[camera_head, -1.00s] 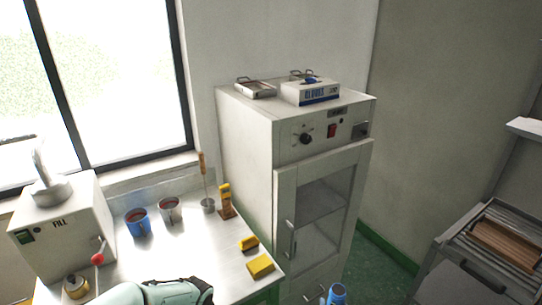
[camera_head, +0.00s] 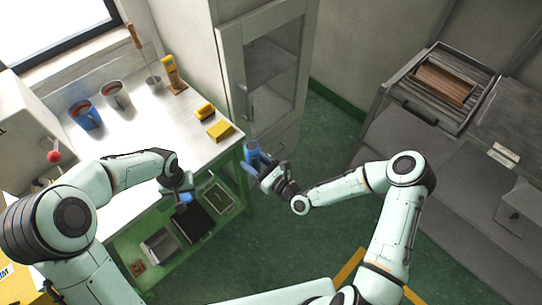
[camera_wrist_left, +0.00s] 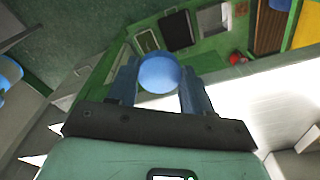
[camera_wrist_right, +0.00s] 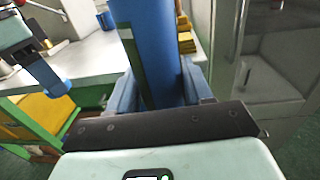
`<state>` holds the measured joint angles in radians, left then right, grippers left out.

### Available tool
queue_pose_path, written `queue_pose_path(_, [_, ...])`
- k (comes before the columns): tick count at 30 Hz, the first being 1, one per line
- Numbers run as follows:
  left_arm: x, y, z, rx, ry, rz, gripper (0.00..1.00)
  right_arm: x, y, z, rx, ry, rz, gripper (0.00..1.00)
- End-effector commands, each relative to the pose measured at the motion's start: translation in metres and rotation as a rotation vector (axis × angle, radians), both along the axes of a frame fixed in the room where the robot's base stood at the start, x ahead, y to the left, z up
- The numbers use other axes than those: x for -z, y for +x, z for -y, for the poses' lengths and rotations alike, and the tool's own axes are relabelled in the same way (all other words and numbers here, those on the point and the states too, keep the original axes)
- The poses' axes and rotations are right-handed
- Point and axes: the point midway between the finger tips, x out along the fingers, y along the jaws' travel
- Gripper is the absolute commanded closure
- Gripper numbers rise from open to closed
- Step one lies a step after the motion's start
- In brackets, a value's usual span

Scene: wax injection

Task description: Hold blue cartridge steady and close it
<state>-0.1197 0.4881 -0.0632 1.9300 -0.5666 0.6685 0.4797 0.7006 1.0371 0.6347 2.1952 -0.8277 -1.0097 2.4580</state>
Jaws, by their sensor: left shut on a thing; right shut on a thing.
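The blue cartridge (camera_head: 253,156) is a long tube, held roughly upright in front of the table's right end. My right gripper (camera_head: 269,178) is shut on it. In the right wrist view, the cartridge (camera_wrist_right: 148,45) rises between the fingers, with a dark green band on its side. My left gripper (camera_head: 184,190) is shut on a small round blue cap (camera_wrist_left: 160,73), left of the cartridge and apart from it. The cap also shows below the left gripper in the right wrist view (camera_wrist_right: 56,88). The cartridge's open end cannot be made out clearly.
The metal table (camera_head: 165,135) bears a blue mug (camera_head: 87,118), a grey mug (camera_head: 116,97) and yellow blocks (camera_head: 220,131). Its green lower shelf (camera_head: 160,222) holds trays. A grey cabinet (camera_head: 262,75) stands behind the cartridge. Green floor (camera_head: 325,150) is free to the right.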

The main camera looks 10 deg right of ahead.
Motion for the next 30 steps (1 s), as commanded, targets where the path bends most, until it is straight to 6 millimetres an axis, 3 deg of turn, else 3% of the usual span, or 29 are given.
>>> queue_pose_path(6, [0.000,0.000,0.000,0.000,0.000,0.000,0.78,0.003,0.003,-0.016,-0.081,0.001,0.003,1.00])
queue_pose_path(16, [-0.001,0.001,0.001,0.002,0.000,0.000,0.78,0.004,0.002,-0.017,-0.084,0.001,0.001,1.00])
queue_pose_path(20, [-0.007,0.009,0.008,0.039,-0.001,0.000,0.78,0.004,0.002,-0.017,-0.084,0.000,0.001,1.00])
queue_pose_path(25, [-0.034,0.037,0.039,0.188,-0.003,-0.007,0.78,0.003,0.003,-0.016,-0.083,0.000,0.002,1.00])
queue_pose_path(30, [-0.077,0.062,0.087,0.394,-0.001,-0.024,0.78,0.003,0.003,-0.017,-0.083,0.001,0.003,1.00])
